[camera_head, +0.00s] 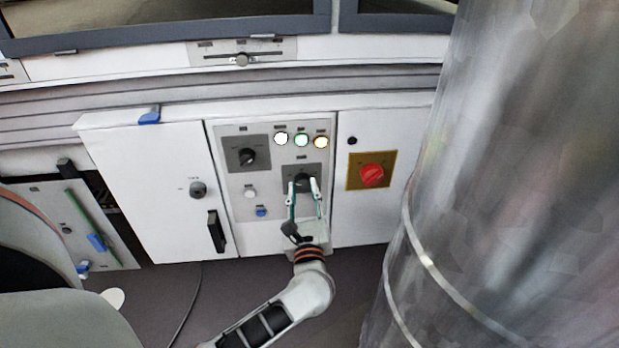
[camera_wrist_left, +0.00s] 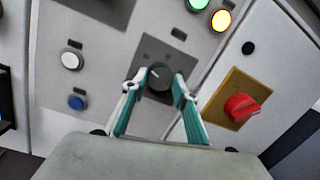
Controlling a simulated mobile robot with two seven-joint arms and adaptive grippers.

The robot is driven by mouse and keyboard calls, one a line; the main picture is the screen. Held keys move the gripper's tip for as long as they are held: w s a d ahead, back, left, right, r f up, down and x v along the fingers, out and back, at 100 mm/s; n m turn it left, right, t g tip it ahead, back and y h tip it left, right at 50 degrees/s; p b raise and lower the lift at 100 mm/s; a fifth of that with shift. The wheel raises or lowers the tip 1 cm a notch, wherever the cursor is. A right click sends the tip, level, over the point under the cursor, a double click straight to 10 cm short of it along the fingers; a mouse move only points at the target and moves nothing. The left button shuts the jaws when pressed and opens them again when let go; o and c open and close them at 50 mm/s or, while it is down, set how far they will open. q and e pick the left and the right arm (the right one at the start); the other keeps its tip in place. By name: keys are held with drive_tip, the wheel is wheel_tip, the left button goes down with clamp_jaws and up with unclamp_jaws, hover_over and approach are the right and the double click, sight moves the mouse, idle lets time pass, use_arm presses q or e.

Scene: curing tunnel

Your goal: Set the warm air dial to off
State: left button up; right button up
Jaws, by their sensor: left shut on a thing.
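A black round dial (camera_head: 303,180) sits on a dark grey plate on the white control panel. It shows large in the left wrist view (camera_wrist_left: 159,76), with a pale pointer mark near its upper left edge. My left gripper (camera_head: 302,187) is shut on this dial, one finger on each side of it. The fingers also show in the left wrist view (camera_wrist_left: 157,88). A second black dial (camera_head: 247,157) is on another dark plate, up and to the left. The labels are too small to read, so I cannot tell which dial is named warm air. My right gripper is not in view.
Three lit lamps (camera_head: 301,140) are above the held dial. A white button (camera_head: 250,193) and a blue button (camera_head: 261,211) are left of it. A red rotary switch (camera_head: 372,175) on a yellow plate is to the right. A large metal cylinder (camera_head: 500,180) fills the right side.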

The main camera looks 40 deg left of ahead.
use_arm(q)
drive_tip(key=n+b, duration=0.1)
drive_tip(key=f+n+b, duration=0.1)
drive_tip(key=n, duration=0.2)
drive_tip(key=n+b, duration=0.1)
drive_tip(key=n, duration=0.1)
drive_tip(key=shift+r+g+y, duration=0.3)
drive_tip(key=shift+y, duration=0.1)
drive_tip(key=n, duration=0.2)
drive_tip(key=shift+w+r+n+g, duration=0.1)
drive_tip(key=shift+r+n+g, duration=0.05)
drive_tip(key=shift+n+g, duration=0.2)
drive_tip(key=shift+d+n+y, duration=0.1)
drive_tip(key=shift+n+y, duration=0.2)
drive_tip(key=shift+n, duration=0.85)
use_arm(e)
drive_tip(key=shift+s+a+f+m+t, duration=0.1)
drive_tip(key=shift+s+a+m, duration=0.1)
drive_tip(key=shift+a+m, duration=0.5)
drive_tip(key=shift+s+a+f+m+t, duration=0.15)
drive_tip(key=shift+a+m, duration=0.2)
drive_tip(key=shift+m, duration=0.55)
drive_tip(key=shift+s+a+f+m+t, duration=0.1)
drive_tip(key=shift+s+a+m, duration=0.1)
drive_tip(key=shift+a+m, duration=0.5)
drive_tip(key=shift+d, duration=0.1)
use_arm(q)
drive_tip(key=o, duration=1.1)
